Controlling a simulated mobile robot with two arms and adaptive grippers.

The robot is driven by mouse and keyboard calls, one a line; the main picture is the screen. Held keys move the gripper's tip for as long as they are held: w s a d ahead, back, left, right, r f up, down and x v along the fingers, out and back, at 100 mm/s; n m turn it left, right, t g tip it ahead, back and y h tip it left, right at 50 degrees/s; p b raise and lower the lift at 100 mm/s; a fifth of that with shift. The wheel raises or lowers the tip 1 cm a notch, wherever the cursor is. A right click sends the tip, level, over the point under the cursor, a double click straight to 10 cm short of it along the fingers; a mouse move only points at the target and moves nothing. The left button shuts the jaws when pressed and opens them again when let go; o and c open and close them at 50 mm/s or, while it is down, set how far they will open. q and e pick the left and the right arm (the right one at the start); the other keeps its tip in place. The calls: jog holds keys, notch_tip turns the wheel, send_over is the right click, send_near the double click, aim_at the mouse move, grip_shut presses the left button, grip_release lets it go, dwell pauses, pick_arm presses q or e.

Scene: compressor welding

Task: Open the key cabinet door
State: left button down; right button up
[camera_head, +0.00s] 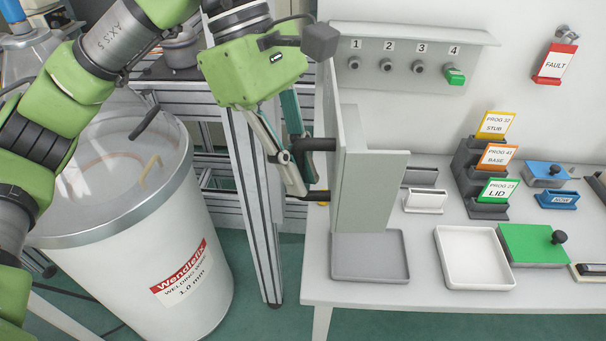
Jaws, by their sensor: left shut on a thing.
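The key cabinet (487,37) is a light grey box on the wall at the upper middle. Its inside shows, with numbered positions 1 to 4 and a green tag (455,77) under 4. Its door (365,190) stands swung out from the cabinet's left side, towards me. Dark handle mounts (319,145) stick out from the door's left face. My left gripper (297,168) is to the left of the door, shut on the door handle; its fingers hide part of the handle. My right gripper is not in view.
A grey tray (370,278) and a white tray (447,240) lie on the table below the cabinet. A tag rack (470,163) and a green block (535,246) are to the right. A large welding wire drum (120,260) stands at the left.

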pick_arm(q)
jog(key=shift+a, duration=0.15)
jog(key=c, duration=2.1)
grip_release()
jog(key=shift+r, duration=0.1)
jog(key=v, duration=1.2)
